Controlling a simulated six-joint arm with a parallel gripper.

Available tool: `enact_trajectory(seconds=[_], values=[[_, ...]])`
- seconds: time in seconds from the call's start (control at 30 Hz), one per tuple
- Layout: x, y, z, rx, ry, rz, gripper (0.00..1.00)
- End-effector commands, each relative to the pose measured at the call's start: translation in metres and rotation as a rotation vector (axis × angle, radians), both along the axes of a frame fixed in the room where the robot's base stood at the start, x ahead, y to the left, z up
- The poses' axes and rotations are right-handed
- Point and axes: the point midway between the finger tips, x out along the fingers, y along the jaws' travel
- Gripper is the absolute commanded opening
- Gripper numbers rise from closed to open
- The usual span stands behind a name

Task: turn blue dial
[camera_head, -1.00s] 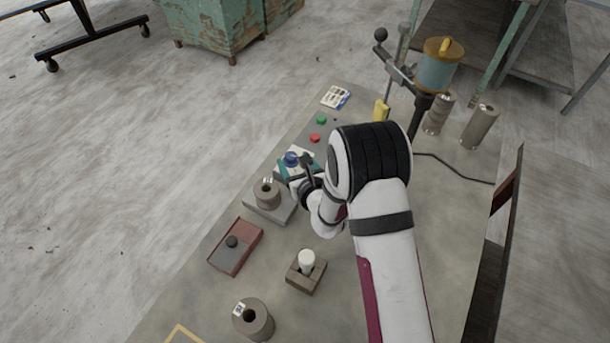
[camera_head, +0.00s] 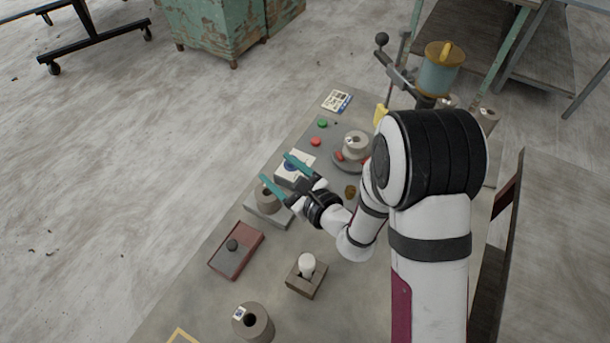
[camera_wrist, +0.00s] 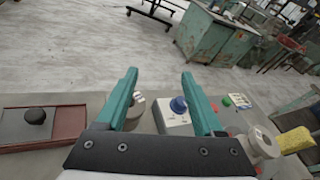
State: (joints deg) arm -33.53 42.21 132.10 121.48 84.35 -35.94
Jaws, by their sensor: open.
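The blue dial (camera_wrist: 178,105) stands on top of a white box (camera_wrist: 172,124), seen between my fingers and close to the right one in the wrist view. In the head view the white box (camera_head: 283,179) is partly covered by my gripper (camera_head: 279,172), and only a bit of the blue dial (camera_head: 290,167) shows between the teal fingers. My gripper (camera_wrist: 158,88) is open, with its two teal fingers spread and nothing between them. It is above and in front of the box; I cannot tell whether a finger touches it.
A red tray (camera_head: 236,250) and a white knob on a block (camera_head: 306,265) are nearer.

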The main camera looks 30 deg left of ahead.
Motion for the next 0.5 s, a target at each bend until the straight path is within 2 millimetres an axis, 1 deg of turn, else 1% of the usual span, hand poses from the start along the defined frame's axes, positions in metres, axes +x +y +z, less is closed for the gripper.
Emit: enact_trajectory(seconds=[0.03, 0.07, 0.1, 0.17, 0.2, 0.23, 0.27, 0.3, 0.37, 0.4, 0.5], values=[[-0.004, 0.029, 0.022, -0.003, -0.198, 0.199, 0.69], [-0.012, 0.045, 0.034, -0.015, -0.356, 0.349, 0.69], [-0.022, 0.059, 0.046, -0.040, -0.583, 0.548, 0.69], [-0.032, 0.065, 0.053, -0.092, -0.941, 0.829, 0.69], [-0.031, 0.062, 0.053, -0.136, -1.182, 1.010, 0.69], [-0.026, 0.056, 0.050, -0.177, -1.358, 1.141, 0.69], [-0.018, 0.049, 0.048, -0.219, -1.526, 1.266, 0.69], [-0.001, 0.036, 0.045, -0.283, -1.729, 1.426, 0.69], [0.030, 0.017, 0.044, -0.378, -1.977, 1.644, 0.69], [0.051, 0.005, 0.046, -0.438, -2.102, 1.771, 0.69], [0.091, -0.017, 0.056, -0.551, -2.288, 2.006, 0.69]])
